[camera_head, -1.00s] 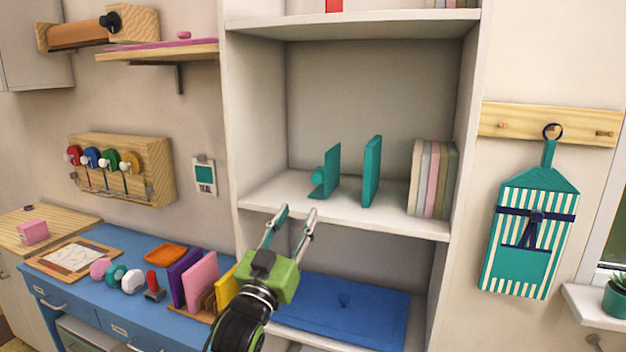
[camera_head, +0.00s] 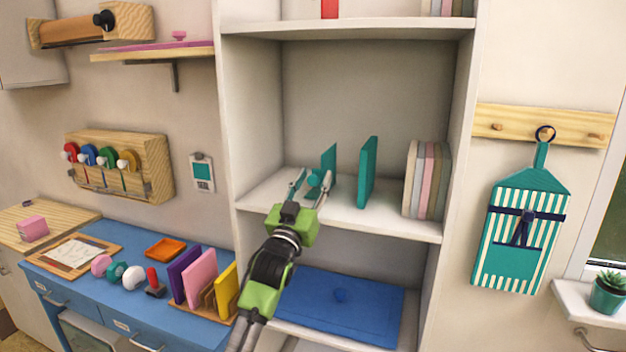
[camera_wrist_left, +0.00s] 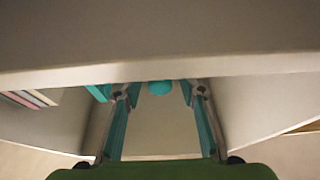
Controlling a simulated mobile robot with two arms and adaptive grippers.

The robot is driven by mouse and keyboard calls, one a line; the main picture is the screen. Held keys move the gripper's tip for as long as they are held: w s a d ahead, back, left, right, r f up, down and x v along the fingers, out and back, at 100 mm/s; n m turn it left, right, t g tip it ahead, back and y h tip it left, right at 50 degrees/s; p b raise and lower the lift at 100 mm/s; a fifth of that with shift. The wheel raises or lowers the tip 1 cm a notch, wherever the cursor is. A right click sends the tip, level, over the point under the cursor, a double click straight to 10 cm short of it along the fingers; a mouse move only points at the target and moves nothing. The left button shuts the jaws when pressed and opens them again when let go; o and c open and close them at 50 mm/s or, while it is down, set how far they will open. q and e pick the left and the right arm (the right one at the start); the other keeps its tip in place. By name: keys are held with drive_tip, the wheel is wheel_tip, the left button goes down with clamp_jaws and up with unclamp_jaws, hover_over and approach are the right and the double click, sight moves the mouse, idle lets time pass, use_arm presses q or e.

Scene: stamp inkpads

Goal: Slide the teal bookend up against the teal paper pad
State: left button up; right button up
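The teal bookend (camera_head: 329,158) stands on the white shelf, an upright plate with a round teal knob (camera_head: 313,179) on its near side. The teal paper pad (camera_head: 368,170) stands upright to its right, with a gap between them. My left gripper (camera_head: 311,186) is at the shelf, fingers apart, one to each side of the knob. In the left wrist view the knob (camera_wrist_left: 160,87) shows between the open fingers, and I see no contact. The bookend's foot is mostly hidden by the gripper. My right gripper is not in view.
Several pastel books (camera_head: 427,180) stand at the shelf's right end, with bare shelf between them and the pad. The shelf's front edge (camera_head: 390,232) runs just below my gripper. A blue mat or box (camera_head: 365,305) lies on the lower shelf.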

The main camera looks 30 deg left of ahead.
use_arm(q)
drive_tip(key=shift+c, duration=0.4)
clamp_jaws()
drive_tip(key=shift+w+d, duration=0.25)
drive_tip(key=shift+d, duration=0.95)
drive_tip(key=shift+w+d, duration=0.25)
drive_tip(key=shift+d, duration=0.9)
drive_tip(key=shift+a, duration=0.1)
drive_tip(key=shift+o, duration=0.4)
unclamp_jaws()
drive_tip(key=shift+s, duration=0.1)
drive_tip(key=v, duration=1.1)
drive_tip(key=shift+s+f, duration=0.2)
drive_tip(key=shift+s, duration=0.1)
